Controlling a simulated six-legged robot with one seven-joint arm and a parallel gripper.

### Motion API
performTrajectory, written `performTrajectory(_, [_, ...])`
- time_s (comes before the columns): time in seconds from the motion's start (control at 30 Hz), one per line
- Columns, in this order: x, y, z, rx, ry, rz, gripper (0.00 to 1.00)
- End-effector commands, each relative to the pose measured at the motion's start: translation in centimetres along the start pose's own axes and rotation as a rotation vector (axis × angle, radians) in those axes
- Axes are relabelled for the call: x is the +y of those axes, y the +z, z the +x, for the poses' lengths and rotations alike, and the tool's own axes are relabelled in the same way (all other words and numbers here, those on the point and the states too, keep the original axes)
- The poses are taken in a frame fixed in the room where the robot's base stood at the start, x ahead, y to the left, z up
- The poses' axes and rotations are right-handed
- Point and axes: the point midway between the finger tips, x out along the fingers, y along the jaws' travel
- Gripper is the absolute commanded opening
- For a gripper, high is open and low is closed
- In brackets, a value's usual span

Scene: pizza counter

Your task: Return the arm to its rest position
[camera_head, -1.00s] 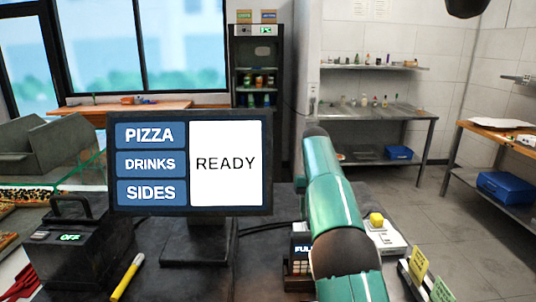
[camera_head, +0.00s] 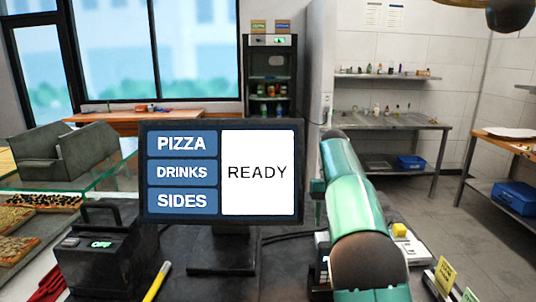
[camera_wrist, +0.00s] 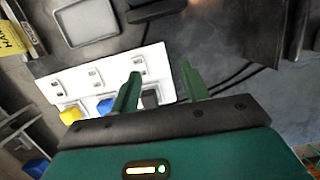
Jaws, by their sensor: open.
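My arm, green with dark joints, reaches up from the bottom right of the head view, just right of the monitor; its gripper is hidden there. In the wrist view my gripper (camera_wrist: 160,85) shows two green fingers apart with nothing between them. Beyond the fingers lies a white panel (camera_wrist: 100,72) with small switches and yellow, blue and black blocks along one edge. The left finger overlaps the panel in the picture; I cannot tell the gap between them.
A monitor (camera_head: 262,172) reading READY stands on the dark counter (camera_head: 220,288). A black box (camera_head: 100,245) marked OFF sits left of it, and a yellow marker (camera_head: 157,282) lies in front. Yellow cards (camera_head: 445,275) stand at lower right. Open floor (camera_head: 430,215) lies beyond.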

Motion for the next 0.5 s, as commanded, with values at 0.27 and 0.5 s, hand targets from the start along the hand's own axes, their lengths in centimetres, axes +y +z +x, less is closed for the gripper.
performTrajectory(0.27, [1.2,3.7,-2.5,0.078,-0.038,0.025,0.45])
performTrajectory(0.5, [1.9,9.8,-4.6,0.192,-0.076,0.041,0.45])
